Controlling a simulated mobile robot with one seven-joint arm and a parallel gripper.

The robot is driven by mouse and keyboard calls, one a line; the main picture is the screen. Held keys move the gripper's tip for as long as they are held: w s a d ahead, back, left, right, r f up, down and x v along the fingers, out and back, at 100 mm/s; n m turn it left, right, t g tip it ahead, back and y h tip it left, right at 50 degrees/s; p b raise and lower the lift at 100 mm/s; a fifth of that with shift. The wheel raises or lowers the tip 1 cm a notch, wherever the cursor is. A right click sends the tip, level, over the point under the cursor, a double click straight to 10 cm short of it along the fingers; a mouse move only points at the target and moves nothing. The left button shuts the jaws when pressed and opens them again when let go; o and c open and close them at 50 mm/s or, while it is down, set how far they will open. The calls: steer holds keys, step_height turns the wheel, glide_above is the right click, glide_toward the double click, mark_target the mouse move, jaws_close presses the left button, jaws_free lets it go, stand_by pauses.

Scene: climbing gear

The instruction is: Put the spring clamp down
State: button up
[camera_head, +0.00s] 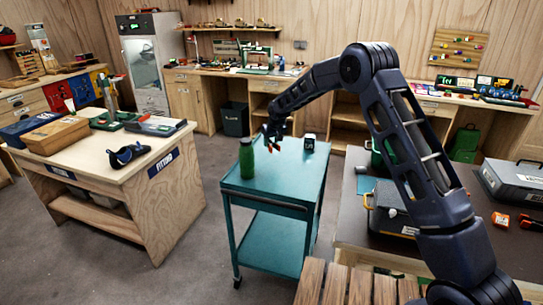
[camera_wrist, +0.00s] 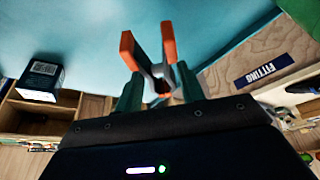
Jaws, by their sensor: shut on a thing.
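The spring clamp (camera_wrist: 160,72) has orange ends and a grey middle. My gripper (camera_wrist: 157,88) is shut on it, and the orange ends point away from the wrist. In the head view my gripper (camera_head: 272,136) is over the far part of the teal cart (camera_head: 262,192), with a bit of the clamp's orange (camera_head: 270,149) showing below it. Most of the clamp is too small to make out there. In the wrist view the teal top (camera_wrist: 80,25) lies beyond the clamp. I cannot tell whether the clamp touches it.
A green bottle (camera_head: 246,158) stands on the cart to the left of my gripper. A dark box with a white label (camera_head: 309,142) stands to the right. The cart's near top is clear. A wooden fitting table (camera_head: 130,172) stands left, a dark-topped bench (camera_head: 355,225) right.

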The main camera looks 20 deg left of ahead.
steer(key=shift+f, duration=3.7)
steer(key=shift+f, duration=0.15)
steer(key=o, duration=1)
steer(key=shift+c, duration=0.2)
steer(key=v, duration=1.2)
